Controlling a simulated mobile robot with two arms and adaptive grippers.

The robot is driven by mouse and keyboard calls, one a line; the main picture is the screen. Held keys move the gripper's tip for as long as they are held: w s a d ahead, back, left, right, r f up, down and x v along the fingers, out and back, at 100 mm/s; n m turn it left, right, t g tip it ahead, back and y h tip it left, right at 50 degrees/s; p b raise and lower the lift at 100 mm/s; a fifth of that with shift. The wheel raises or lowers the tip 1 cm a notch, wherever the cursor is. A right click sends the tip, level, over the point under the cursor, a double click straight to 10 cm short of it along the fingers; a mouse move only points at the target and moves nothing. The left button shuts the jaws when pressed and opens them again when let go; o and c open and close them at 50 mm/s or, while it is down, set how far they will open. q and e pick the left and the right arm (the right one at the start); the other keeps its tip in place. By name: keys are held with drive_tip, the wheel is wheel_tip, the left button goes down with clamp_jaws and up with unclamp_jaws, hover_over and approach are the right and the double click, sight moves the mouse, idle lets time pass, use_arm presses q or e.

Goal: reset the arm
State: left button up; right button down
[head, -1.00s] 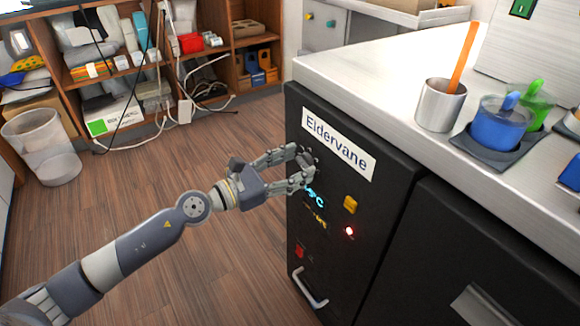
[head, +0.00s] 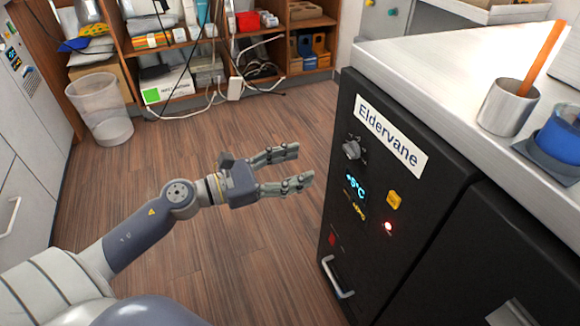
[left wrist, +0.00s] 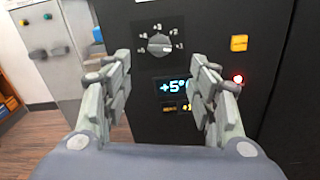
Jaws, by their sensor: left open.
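My left gripper (head: 292,167) is open and empty in the head view, over the wood floor and left of the black cabinet (head: 440,195) labelled "Eldervane". A gap lies between its fingertips and the cabinet front. The grey dial knob (head: 350,150) sits on the cabinet below the label and touches nothing of mine. In the left wrist view the open fingers (left wrist: 160,75) frame the dial (left wrist: 160,44) and the blue display (left wrist: 174,87), which begins with "+5". The head view display (head: 355,186) reads "+5°C". My right gripper is not in view.
A yellow button (head: 394,199), a lit red lamp (head: 388,227) and a handle (head: 338,279) are on the cabinet front. A metal cup (head: 506,107) with an orange stick stands on the counter. A waste bin (head: 100,110) stands at left. The floor between is clear.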

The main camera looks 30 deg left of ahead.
use_arm(q)
drive_tip(key=shift+s+a, duration=0.25)
drive_tip(key=shift+s, duration=0.05)
idle(0.4)
